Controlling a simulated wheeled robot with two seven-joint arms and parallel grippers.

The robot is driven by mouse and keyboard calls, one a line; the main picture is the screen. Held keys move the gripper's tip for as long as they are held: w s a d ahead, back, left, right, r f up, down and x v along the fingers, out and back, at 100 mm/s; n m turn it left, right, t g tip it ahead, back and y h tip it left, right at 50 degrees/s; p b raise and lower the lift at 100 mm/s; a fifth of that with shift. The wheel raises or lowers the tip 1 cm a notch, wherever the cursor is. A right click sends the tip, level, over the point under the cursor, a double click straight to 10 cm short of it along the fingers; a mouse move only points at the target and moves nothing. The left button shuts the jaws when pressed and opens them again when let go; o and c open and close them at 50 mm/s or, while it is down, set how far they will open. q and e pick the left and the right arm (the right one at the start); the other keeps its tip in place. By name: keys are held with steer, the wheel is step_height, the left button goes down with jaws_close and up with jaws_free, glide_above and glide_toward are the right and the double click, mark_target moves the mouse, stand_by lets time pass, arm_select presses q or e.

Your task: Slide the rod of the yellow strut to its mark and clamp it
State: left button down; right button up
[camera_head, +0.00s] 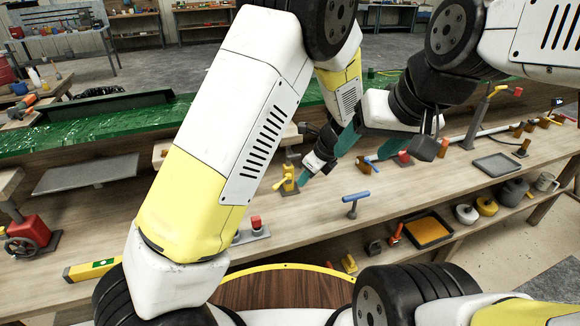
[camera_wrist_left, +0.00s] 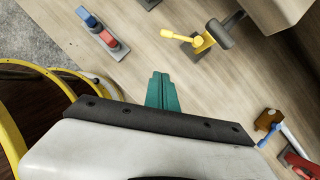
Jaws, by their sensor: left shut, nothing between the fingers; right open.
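The yellow strut (camera_head: 287,181) stands on a small base plate on the workbench, with a yellow lever on its side. It also shows at the top of the left wrist view (camera_wrist_left: 201,43), beside a dark grey round-ended part (camera_wrist_left: 220,33). My left gripper (camera_head: 303,184) is shut and empty, with its teal fingertips just right of the strut. In the left wrist view its closed fingers (camera_wrist_left: 159,90) point toward the bench, apart from the strut. My right gripper (camera_head: 346,142) is open, to the right and partly hidden by arm links. The mark on the rod cannot be made out.
A blue T-handle (camera_head: 350,201) stands near the bench's front edge. A red-topped fixture (camera_head: 255,226) is at lower left. A blue-levered brown clamp (camera_head: 364,165) and a red clamp (camera_head: 403,157) stand to the right. The green hull mould (camera_head: 60,138) runs behind. A tray (camera_head: 497,163) lies farther right.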

mark_target(275, 187)
arm_select(q)
steer(key=w+a+f, duration=0.5)
steer(key=a+f, duration=0.1)
steer(key=f, duration=0.1)
steer(key=shift+f, duration=0.3)
steer(key=shift+a, duration=0.15)
steer(key=shift+w+a+m+t+h, duration=0.15)
steer(key=shift+a+m+h, duration=0.1)
steer(key=shift+a+m, duration=0.3)
steer(key=shift+w+a+m+t+h, duration=0.15)
steer(key=shift+a+m+h, duration=0.15)
steer(key=shift+m, duration=0.35)
steer(key=shift+w+a, duration=0.2)
steer(key=shift+a, duration=0.15)
